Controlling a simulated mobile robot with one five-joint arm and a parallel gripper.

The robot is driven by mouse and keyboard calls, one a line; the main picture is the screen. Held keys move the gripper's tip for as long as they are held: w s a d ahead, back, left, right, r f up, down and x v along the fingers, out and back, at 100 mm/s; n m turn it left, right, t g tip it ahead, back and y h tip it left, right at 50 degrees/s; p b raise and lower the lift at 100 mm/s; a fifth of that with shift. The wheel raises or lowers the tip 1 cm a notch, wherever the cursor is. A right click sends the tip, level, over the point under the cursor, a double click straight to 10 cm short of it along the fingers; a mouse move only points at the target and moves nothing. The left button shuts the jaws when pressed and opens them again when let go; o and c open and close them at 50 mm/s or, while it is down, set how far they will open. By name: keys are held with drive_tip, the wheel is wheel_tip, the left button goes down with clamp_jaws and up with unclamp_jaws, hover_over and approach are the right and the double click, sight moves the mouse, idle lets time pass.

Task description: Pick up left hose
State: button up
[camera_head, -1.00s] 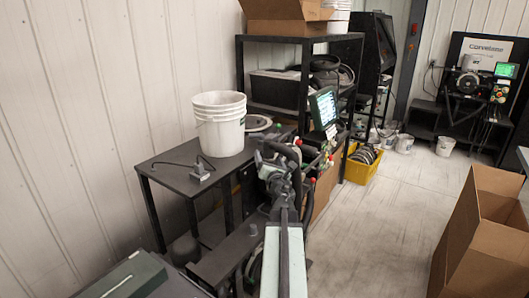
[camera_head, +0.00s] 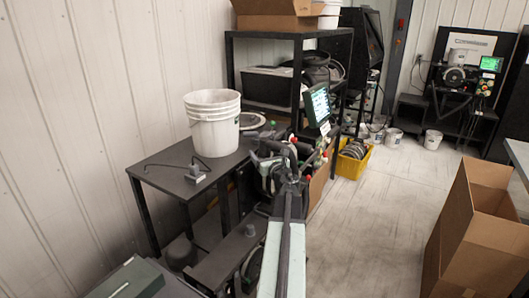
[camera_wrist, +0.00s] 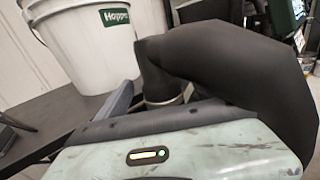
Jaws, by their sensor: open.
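A thick black bent hose (camera_wrist: 235,62) fills the middle and right of the wrist view, very close to the camera. Its left end turns down to a pale ring just behind my gripper's body. In the head view a dark curved hose (camera_head: 274,147) shows at the machine, just beyond my gripper (camera_head: 286,178). My gripper is open; one grey finger shows in the wrist view left of the hose's end, and the other is hidden. I cannot tell whether the gripper touches the hose.
White stacked buckets (camera_head: 212,125) stand on a black table (camera_head: 165,180) to the left, close behind the hose in the wrist view. A lit green screen (camera_head: 317,104) is just right of the hose. A cardboard box (camera_head: 470,240) stands at right; the floor between is clear.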

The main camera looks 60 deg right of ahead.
sight(262, 150)
drive_tip(key=shift+x, duration=1.4)
drive_tip(key=shift+d, duration=0.15)
clamp_jaws()
wheel_tip(262, 150, up, 10)
drive_tip(key=p, duration=1)
drive_tip(key=shift+r, duration=0.1)
drive_tip(key=shift+w, duration=0.1)
wheel_tip(262, 150, up, 6)
drive_tip(key=p, duration=0.6)
